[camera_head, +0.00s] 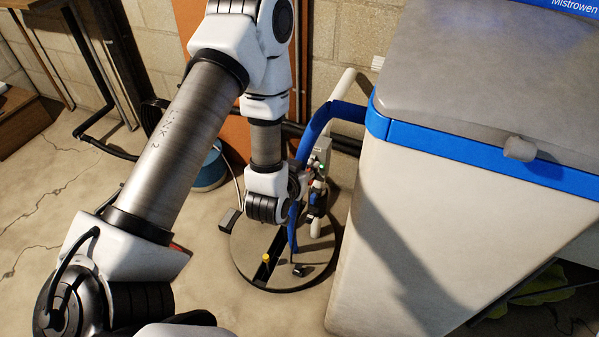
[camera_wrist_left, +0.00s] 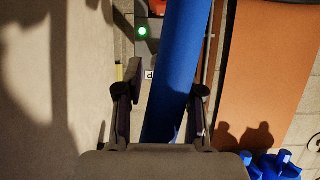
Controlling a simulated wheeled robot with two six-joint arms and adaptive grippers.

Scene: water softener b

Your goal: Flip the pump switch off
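The grey pump control box (camera_head: 321,150) stands beyond the left gripper in the head view, partly hidden by my arm and a blue hose. In the left wrist view the grey box (camera_wrist_left: 146,50) shows a lit green lamp (camera_wrist_left: 142,31), part of a red piece (camera_wrist_left: 157,6) at the top edge, and a white label with a dark letter. I cannot make out the pump switch itself. My left gripper (camera_wrist_left: 161,100) is open, its two dark fingers apart below the lamp. The blue hose (camera_wrist_left: 180,70) shows between the fingers; I cannot tell whether they touch it. My right gripper is not in view.
A large white tank (camera_head: 430,230) with a blue band fills the right side. A round dark lid (camera_head: 255,235) lies on the floor below the gripper. An orange-brown panel (camera_wrist_left: 270,70) leans against the block wall. Cracked floor at left is mostly clear.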

